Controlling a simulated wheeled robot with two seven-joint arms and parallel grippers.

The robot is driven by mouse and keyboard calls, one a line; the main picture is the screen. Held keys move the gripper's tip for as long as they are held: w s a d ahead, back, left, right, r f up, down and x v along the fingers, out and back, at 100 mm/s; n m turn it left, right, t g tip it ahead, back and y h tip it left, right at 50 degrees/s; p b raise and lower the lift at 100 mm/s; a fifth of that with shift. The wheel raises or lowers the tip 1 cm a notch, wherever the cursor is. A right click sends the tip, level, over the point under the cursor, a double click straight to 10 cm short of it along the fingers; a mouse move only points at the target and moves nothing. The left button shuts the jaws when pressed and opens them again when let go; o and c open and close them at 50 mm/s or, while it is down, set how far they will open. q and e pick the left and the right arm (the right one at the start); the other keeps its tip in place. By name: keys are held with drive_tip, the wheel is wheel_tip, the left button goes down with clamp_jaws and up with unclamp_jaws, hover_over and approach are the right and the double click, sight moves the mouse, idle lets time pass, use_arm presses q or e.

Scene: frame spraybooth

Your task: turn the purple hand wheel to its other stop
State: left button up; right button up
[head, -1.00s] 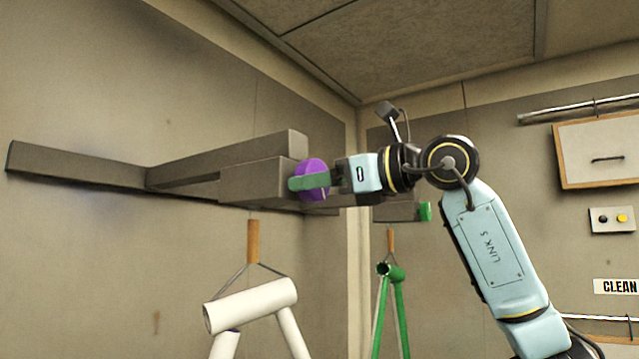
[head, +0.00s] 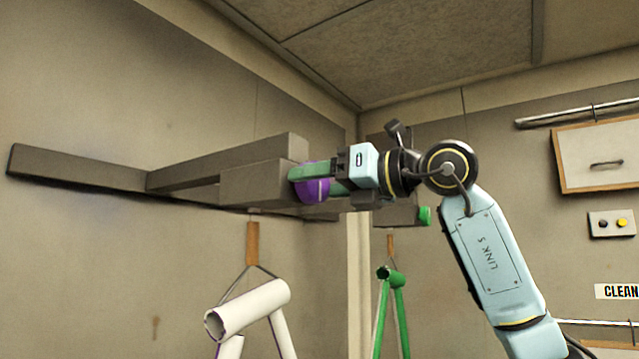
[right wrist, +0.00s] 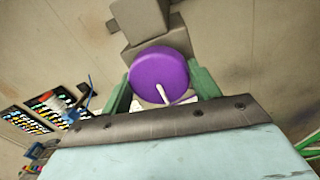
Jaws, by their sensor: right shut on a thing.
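The purple hand wheel (head: 314,190) is on the end of a grey block (head: 255,180) that sticks out from the wall at mid-height. My right gripper (head: 318,178) reaches it from the right, with its green fingers on either side of the wheel and shut on it. In the right wrist view the wheel (right wrist: 160,72) sits between the two green fingers, and a white mark on its face points down and slightly right. Part of the wheel is hidden behind the near finger in the head view. My left gripper is not in view.
A white frame (head: 247,309) and a green frame (head: 391,276) hang below the grey beams. A cabinet (head: 604,152), a box with two buttons (head: 612,224) and a CLEAN sign (head: 618,291) are on the right wall. Free air surrounds my wrist.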

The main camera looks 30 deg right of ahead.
drive_tip(key=o, duration=1)
drive_tip(key=b+v, duration=0.3)
drive_tip(key=v, duration=1)
drive_tip(key=shift+s+d, duration=0.1)
drive_tip(key=shift+s, duration=0.15)
